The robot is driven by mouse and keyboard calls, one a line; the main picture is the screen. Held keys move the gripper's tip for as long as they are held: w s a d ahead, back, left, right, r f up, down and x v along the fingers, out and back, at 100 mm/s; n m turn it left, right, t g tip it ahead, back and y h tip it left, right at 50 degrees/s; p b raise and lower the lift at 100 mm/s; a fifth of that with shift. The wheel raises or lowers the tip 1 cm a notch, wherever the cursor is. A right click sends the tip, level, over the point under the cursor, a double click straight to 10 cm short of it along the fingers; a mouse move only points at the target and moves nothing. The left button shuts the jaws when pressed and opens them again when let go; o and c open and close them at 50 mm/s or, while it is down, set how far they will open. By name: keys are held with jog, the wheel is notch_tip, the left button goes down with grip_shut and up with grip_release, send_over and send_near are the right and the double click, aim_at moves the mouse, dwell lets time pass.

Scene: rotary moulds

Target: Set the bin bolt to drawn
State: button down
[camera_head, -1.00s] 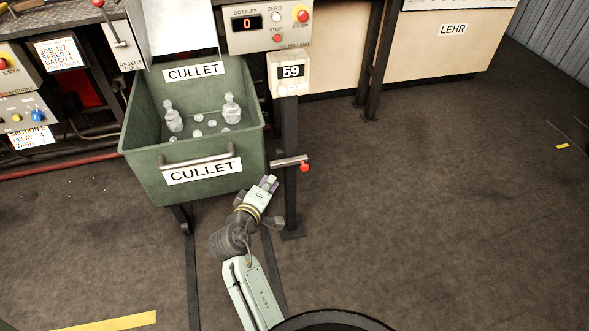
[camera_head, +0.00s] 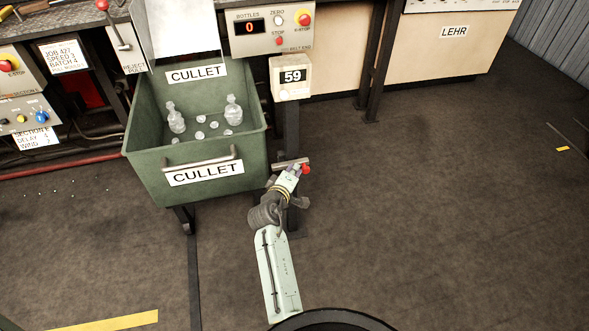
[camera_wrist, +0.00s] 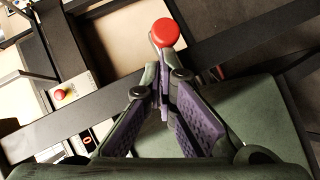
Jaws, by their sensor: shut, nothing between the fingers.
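The bin bolt (camera_head: 281,163) is a grey bar with a red knob (camera_head: 306,169) at its right end. It sits beside the dark post at the right of the green cullet bin (camera_head: 145,163). My gripper (camera_head: 296,170) is at the bolt, just left of the knob, and partly covers the bar. In the wrist view the red knob (camera_wrist: 165,32) shows just beyond the fingertips of my gripper (camera_wrist: 160,75). The fingers are shut with nothing between them. Whether they touch the knob cannot be told.
The bin holds two clear bottles and several glass pieces. The counter panel (camera_head: 270,28) and a box marked 59 (camera_head: 291,77) are above the bolt. The dark floor (camera_head: 430,210) to the right is clear.

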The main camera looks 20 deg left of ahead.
aim_at(304, 168)
dwell(0.3)
jog(key=shift+w+d+p, duration=0.25)
jog(key=shift+w+d, duration=0.25)
jog(key=shift+d, duration=0.2)
jog(key=shift+w+d+p, duration=0.25)
jog(key=shift+w+d, duration=0.2)
jog(key=shift+d, duration=0.2)
